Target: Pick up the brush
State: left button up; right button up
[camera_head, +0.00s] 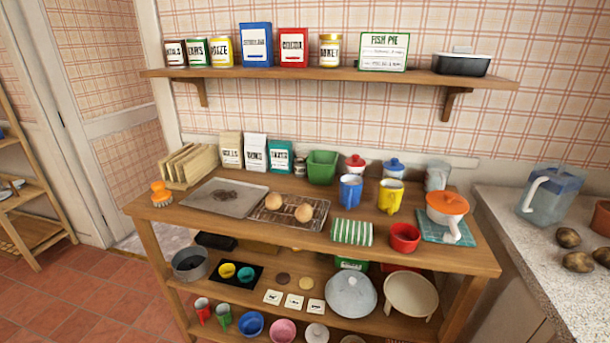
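A small brush (161,193) with an orange knob-like top and paler lower part stands at the left end of the wooden table top (160,212). It is close to the table's left edge, in front of a wooden rack of upright boards (188,165) and left of a grey baking tray (224,198). Nothing covers the brush. Neither of my grippers shows in the head view.
A wire rack with two buns (288,213), a blue mug (350,190), a yellow mug (390,196) and a red bowl (404,238) stand farther right. A wall shelf (330,75) hangs above. Open tiled floor (90,290) lies left of the table.

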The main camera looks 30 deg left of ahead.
aim_at(162, 196)
jog(key=u, duration=2.05)
jog(key=z, duration=0.15)
